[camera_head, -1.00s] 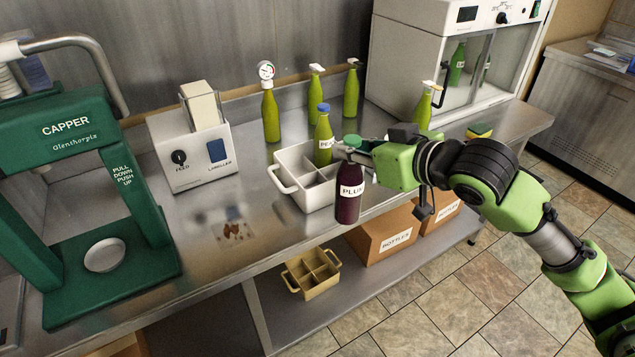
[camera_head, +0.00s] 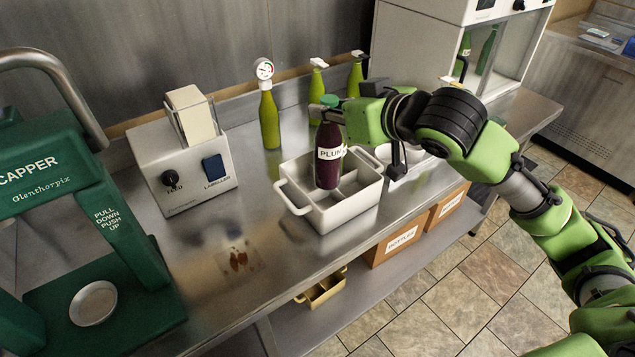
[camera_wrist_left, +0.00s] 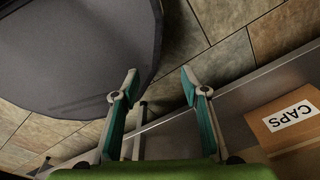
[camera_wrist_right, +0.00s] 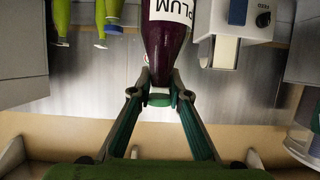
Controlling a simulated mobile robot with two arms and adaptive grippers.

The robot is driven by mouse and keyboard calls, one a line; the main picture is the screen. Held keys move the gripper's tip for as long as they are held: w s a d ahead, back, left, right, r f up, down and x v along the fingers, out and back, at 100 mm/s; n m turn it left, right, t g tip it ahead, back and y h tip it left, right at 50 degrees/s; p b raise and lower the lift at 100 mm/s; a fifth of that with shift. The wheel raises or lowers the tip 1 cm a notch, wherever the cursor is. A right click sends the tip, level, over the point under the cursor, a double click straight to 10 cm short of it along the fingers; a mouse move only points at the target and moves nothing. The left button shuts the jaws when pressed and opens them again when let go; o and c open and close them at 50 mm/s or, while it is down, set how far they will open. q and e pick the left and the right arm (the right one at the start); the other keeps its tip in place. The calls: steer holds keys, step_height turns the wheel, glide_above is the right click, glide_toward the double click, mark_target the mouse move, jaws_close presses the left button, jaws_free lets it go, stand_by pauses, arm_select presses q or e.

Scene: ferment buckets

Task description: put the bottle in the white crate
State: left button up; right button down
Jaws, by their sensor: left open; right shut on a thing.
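The bottle (camera_head: 327,165), dark purple with a PLUM label and a green cap, is held upright by its top. My right gripper (camera_head: 331,106) is shut on it; the right wrist view shows the fingers (camera_wrist_right: 159,98) around its capped neck, with the bottle (camera_wrist_right: 167,45) beyond. The white crate (camera_head: 349,212), with dividers and side handles, stands on the steel bench. The bottle's base appears over the crate's compartments; I cannot tell whether it touches the crate floor. My left gripper (camera_wrist_left: 158,80) is open and empty in the left wrist view, away from the bench top.
A labeller (camera_head: 190,165) and a green capper (camera_head: 100,230) stand to the left. Green bottles (camera_head: 269,120) stand behind the crate. A yellowish crate (camera_head: 322,290) and cartons (camera_head: 398,246) sit on the lower shelf. A CAPS box (camera_wrist_left: 293,118) shows in the left wrist view.

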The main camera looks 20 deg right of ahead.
mark_target(337, 138)
steer(key=shift+w+a+f, duration=0.1)
steer(key=shift+w+f, duration=0.2)
steer(key=shift+f, duration=0.6)
steer(key=f, duration=0.1)
steer(key=s+f, duration=0.1)
steer(key=shift+f, duration=0.35)
steer(key=shift+w+f, duration=0.1)
steer(key=shift+f, duration=0.55)
step_height(337, 138, down, 3)
steer(key=shift+w, duration=0.1)
steer(key=shift+f, duration=0.35)
